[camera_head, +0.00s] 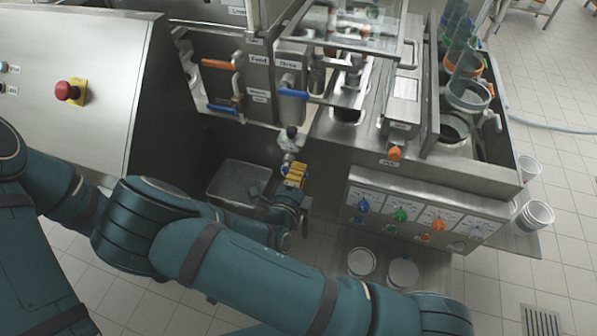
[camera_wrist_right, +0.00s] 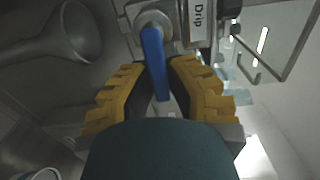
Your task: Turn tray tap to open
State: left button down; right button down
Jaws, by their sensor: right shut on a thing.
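The tap has a blue lever handle (camera_wrist_right: 154,62) on a round metal hub, beside a label reading "Drip" (camera_wrist_right: 198,16) in the right wrist view. My right gripper (camera_wrist_right: 160,95) is shut on the blue handle, with its yellow ribbed fingers on either side of it. In the head view my right gripper (camera_head: 294,174) is low at the machine's front, just below a metal fitting (camera_head: 290,139). The gripper largely hides the handle there. My left gripper is not in view.
Orange (camera_head: 218,64) and blue (camera_head: 306,96) handles sit above. A panel of coloured knobs (camera_head: 400,214) is to the right. White cups (camera_head: 537,213) stand at the right edge.

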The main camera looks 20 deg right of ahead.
jog(key=m, duration=0.2)
jog(key=shift+f+m+p, duration=0.3)
jog(key=shift+f+p, duration=0.05)
jog(key=shift+p, duration=0.05)
jog(key=shift+w+a+f+m, duration=0.1)
jog(key=shift+f+m, duration=0.2)
jog(key=shift+m, duration=0.6)
jog(key=shift+w+a+f+m+b, duration=0.3)
jog(key=shift+a+m, duration=0.2)
jog(key=shift+m, duration=1.7)
jog(key=shift+w+a+f+m+b, duration=0.2)
jog(key=shift+w+a+f+m, duration=0.2)
jog(key=shift+m, duration=1.8)
jog(key=shift+w+a+f+m+b, duration=0.35)
jog(key=shift+a+m, duration=0.2)
jog(key=shift+m, duration=1.65)
jog(key=c, duration=1)
grip_release()
jog(key=shift+o, duration=0.2)
jog(key=shift+f, duration=0.1)
